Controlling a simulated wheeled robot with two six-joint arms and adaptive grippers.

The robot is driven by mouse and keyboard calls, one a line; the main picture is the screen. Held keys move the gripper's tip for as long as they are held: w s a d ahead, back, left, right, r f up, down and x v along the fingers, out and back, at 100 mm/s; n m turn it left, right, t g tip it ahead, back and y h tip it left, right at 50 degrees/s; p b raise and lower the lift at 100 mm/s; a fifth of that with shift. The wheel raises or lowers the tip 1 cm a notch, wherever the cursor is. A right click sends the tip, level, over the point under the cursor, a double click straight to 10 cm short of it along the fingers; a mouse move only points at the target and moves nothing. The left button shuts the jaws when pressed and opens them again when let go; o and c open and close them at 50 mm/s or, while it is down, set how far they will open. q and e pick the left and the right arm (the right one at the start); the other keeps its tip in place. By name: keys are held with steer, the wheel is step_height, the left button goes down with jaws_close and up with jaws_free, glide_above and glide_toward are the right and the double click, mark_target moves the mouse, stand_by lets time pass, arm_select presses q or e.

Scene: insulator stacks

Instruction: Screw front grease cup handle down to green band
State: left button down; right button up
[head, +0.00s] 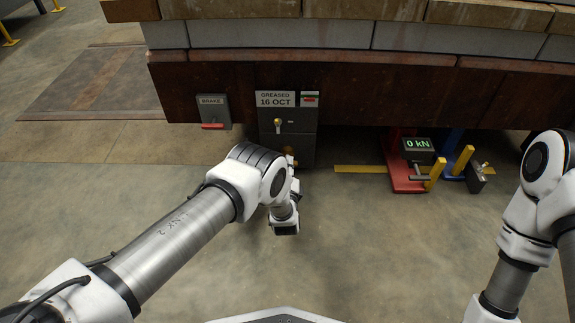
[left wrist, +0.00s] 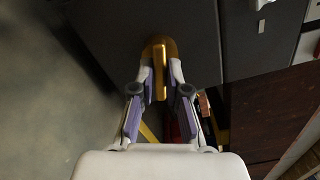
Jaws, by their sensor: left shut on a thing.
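A brass grease cup (head: 289,152) sits low on the front of a dark grey box (head: 305,147), partly hidden by my left arm in the head view. In the left wrist view its brass handle (left wrist: 160,78) stands as an upright bar in front of a rounded brass body. My left gripper (left wrist: 159,82) is shut on this handle, one finger on each side. I cannot make out a green band on the cup. My right gripper is out of view; only its arm shows at the right.
Above the cup are a small brass-coloured lever (head: 278,122) and a "GREASED 16 OCT" sign (head: 275,99). A brake box (head: 212,110) with a red handle is to the left. A red jack with a "0 kN" display (head: 418,144) stands right. The floor in front is clear.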

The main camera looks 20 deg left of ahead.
arm_select(q)
steer(key=c, duration=1.2)
jaws_free()
steer(key=shift+d, duration=0.1)
steer(key=v, duration=1.2)
steer(key=shift+r, duration=0.1)
